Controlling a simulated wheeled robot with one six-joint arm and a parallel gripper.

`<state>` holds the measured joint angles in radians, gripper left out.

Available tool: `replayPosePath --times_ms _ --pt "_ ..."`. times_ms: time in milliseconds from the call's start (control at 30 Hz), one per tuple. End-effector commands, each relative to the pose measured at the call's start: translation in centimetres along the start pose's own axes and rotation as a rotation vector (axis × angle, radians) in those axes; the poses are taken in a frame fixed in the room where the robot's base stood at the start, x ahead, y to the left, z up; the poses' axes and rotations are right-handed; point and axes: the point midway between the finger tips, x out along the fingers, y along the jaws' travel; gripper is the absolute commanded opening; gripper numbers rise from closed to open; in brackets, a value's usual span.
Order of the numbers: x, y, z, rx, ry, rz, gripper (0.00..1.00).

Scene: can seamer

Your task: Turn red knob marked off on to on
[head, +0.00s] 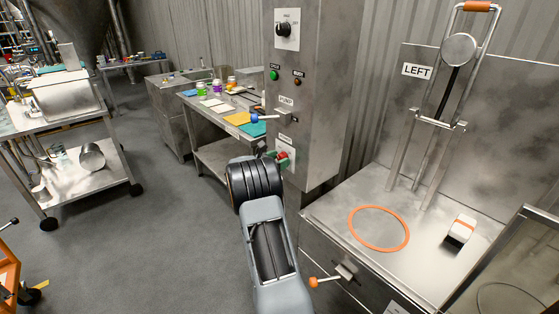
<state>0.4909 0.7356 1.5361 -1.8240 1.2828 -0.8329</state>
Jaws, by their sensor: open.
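The red knob (282,156) sits low on the grey metal column, on a small light plate whose marking is too small to read. My arm reaches up from the bottom of the head view, and its dark wrist stands just left of and below the knob. My gripper (272,155) is largely hidden beyond the wrist. Its visible end is open, close to the knob's left side; I cannot tell whether it touches. The knob's lower left part is partly covered, and its exact turn angle is unclear.
A steel bench (330,214) with an orange ring (352,229) stands right. Open floor (150,230) lies left.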

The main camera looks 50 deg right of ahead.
Motion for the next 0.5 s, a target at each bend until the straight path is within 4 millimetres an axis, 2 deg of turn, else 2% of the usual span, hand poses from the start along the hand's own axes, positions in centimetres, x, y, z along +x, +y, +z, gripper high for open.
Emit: replayPosePath --times_ms 367,500 --pt "0.46 -0.03 -0.02 0.0 0.0 -0.001 0.63" --pt "0.45 -0.03 -0.02 0.0 0.0 -0.001 0.51"
